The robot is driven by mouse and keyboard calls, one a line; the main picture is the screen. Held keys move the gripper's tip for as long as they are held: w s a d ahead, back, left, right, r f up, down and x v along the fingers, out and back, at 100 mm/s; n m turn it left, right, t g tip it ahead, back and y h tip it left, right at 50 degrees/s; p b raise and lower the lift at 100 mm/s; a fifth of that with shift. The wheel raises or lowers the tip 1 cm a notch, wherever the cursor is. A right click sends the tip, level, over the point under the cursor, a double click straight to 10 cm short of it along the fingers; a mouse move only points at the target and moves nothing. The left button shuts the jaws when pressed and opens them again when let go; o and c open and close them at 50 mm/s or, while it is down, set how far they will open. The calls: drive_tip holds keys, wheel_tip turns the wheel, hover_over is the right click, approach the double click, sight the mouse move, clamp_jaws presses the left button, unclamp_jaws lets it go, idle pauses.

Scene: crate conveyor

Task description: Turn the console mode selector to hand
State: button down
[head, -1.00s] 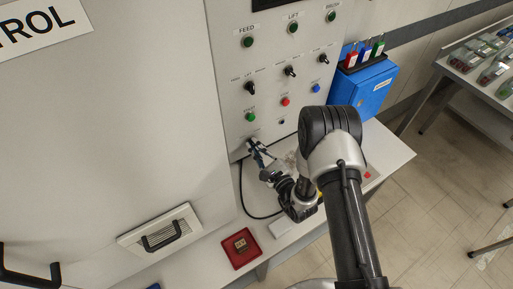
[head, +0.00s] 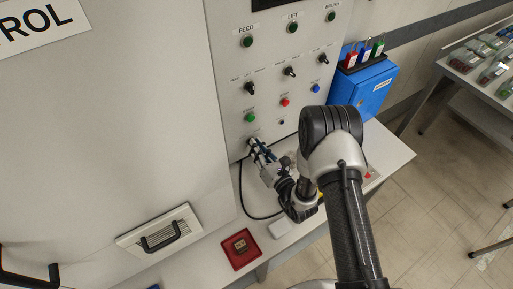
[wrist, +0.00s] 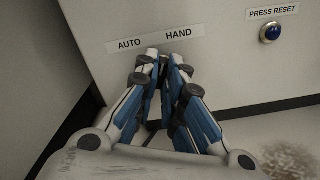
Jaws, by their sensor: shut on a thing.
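The console (head: 270,75) is a pale upright panel. In the wrist view its "AUTO" and "HAND" label (wrist: 155,40) sits just above my fingertips. My gripper (wrist: 163,59) has blue and white fingers closed around the mode selector directly below that label. The fingers hide nearly all of the selector, so I cannot tell which word it points to. In the head view my gripper (head: 255,146) is at the lower left of the panel, against its face.
A blue button (wrist: 270,32) under a "PRESS RESET" label is to the right in the wrist view. Several knobs and buttons sit higher on the panel. A red tray (head: 242,249) lies on the white bench, with a blue box (head: 362,92) at right.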

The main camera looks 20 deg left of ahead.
drive_tip(key=shift+m, duration=1.9)
drive_tip(key=c, duration=1.7)
unclamp_jaws()
drive_tip(key=v, duration=1.2)
